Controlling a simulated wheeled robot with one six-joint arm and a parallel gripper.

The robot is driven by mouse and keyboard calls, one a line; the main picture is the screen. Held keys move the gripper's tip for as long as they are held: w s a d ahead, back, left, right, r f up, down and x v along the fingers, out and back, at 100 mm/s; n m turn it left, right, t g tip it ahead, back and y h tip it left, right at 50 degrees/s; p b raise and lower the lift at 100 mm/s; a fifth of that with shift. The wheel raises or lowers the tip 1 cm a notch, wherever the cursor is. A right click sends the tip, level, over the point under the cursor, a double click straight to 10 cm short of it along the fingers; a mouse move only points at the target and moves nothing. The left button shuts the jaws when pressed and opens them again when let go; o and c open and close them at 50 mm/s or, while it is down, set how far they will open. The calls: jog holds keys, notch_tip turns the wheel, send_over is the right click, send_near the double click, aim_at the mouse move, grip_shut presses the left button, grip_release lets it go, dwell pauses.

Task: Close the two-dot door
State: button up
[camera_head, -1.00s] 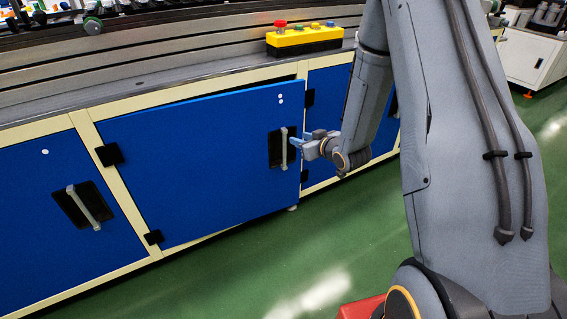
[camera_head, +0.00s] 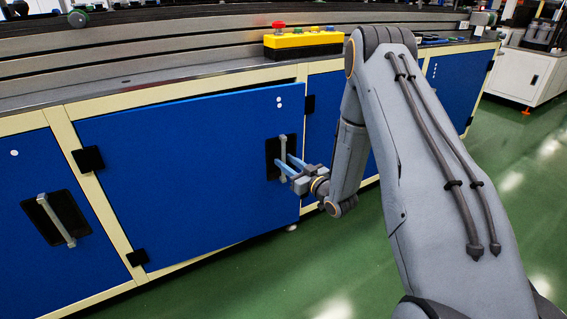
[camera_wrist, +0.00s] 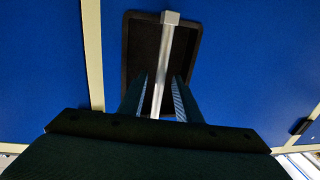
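The two-dot door (camera_head: 190,170) is a blue panel with two white dots near its top right corner. It is hinged on the left and stands slightly ajar, with a dark gap along its top edge. Its silver bar handle (camera_head: 282,158) sits over a black recess; the handle also shows in the wrist view (camera_wrist: 163,62). My gripper (camera_head: 283,163) is at the handle. In the wrist view its two fingers (camera_wrist: 160,92) are apart, one on each side of the bar, with space visible between the bar and the fingers.
A one-dot blue door (camera_head: 60,210) with its own handle is shut at the left. A yellow button box (camera_head: 304,42) with a red button stands on the worktop above. Another blue door (camera_head: 455,85) is at the right. The green floor (camera_head: 265,275) in front is clear.

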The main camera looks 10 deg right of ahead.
jog(key=shift+x, duration=1)
jog(key=shift+c, duration=0.3)
grip_shut()
